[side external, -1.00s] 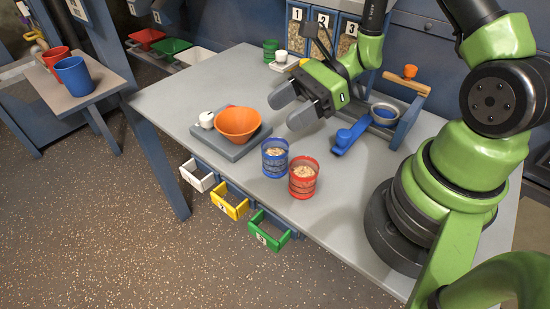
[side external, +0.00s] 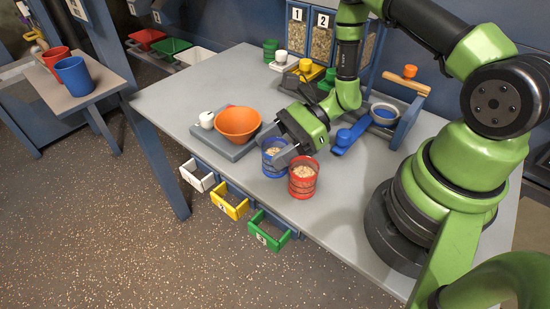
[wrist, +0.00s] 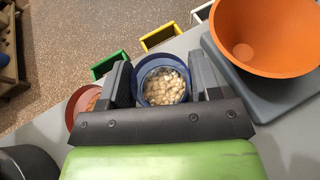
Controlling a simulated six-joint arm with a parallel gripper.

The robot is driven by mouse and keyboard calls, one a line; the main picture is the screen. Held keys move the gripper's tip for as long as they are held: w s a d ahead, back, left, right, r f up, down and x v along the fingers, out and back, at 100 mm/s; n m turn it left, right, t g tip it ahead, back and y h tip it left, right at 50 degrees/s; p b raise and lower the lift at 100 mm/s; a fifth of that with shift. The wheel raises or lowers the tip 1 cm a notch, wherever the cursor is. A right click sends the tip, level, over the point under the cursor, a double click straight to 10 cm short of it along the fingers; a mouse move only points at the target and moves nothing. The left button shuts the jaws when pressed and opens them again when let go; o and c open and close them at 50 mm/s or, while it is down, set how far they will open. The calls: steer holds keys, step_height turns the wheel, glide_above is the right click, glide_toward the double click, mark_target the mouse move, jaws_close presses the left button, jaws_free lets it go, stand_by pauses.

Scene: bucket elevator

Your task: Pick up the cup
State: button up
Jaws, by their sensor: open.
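A blue mesh-like cup (side external: 273,168) with pale pellets inside stands upright on the grey table. My gripper (side external: 274,147) is low over it, with its open fingers on either side of the cup. In the wrist view the blue cup (wrist: 161,66) sits between the two dark fingers of my gripper (wrist: 161,84), with small gaps visible at its sides. A red cup (side external: 303,182), also filled with pale pellets, stands close on the right. In the wrist view the red cup (wrist: 75,106) is partly hidden behind one finger.
An orange bowl (side external: 238,123) on a grey base (side external: 216,148) stands just left of the blue cup. A blue scoop-like object (side external: 347,137) lies to the right. White, yellow (side external: 229,204) and green drawers stick out below the table's front edge. The table's left part is clear.

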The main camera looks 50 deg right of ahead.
steer(key=c, duration=0.7)
steer(key=shift+o, duration=0.2)
steer(key=shift+r, duration=0.1)
step_height(320, 180, up, 10)
stand_by(0.4)
steer(key=shift+w+d+f+n+g+y, duration=0.15)
steer(key=shift+w+d+f+n+g, duration=0.45)
steer(key=shift+w, duration=1.75)
steer(key=shift+w+d+f+n+g+y, duration=0.15)
steer(key=shift+w+n+g, duration=0.9)
steer(key=shift+w, duration=1.25)
steer(key=shift+w+d+f+n+g+y, duration=0.25)
steer(key=shift+w+f+n+g, duration=0.5)
steer(key=shift+w, duration=1.6)
